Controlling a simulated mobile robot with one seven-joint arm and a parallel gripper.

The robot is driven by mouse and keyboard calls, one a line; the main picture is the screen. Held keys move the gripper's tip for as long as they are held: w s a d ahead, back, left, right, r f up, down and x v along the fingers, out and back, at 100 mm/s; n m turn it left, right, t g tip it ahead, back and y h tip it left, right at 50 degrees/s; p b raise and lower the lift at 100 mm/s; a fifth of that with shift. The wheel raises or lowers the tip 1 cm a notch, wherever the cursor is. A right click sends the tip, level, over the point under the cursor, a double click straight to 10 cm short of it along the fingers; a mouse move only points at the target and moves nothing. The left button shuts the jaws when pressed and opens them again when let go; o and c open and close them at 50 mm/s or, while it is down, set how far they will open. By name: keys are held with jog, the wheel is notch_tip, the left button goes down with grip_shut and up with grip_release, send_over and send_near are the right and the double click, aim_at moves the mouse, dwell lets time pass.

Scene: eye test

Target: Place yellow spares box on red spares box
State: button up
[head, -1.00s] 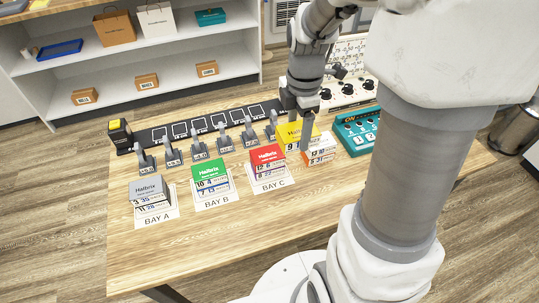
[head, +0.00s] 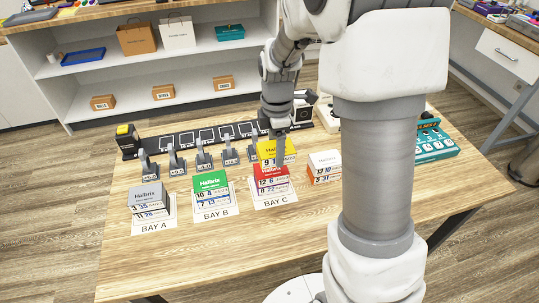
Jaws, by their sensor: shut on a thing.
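The yellow spares box (head: 268,149) is in my gripper (head: 279,156), which is shut on it. It is over the back part of the red spares box (head: 272,183), very close to its top. I cannot tell whether the two touch. The red box stands on the BAY C card (head: 275,202), and its red top is partly hidden by the yellow box and a gripper finger. The yellow box's right side is partly hidden by my gripper.
A green-topped box (head: 211,187) stands in BAY B and a grey box (head: 150,200) in BAY A. A white-topped box (head: 325,165) stands right of the red one. Several grey levers (head: 203,155) line the back. The front table is clear.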

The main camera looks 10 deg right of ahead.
aim_at(271, 159)
jog(key=shift+w+a+f, duration=0.45)
jog(key=shift+w, duration=0.15)
jog(key=shift+f+b, duration=0.4)
jog(key=shift+f, duration=1.55)
jog(key=shift+f, duration=0.15)
jog(key=o, duration=1.4)
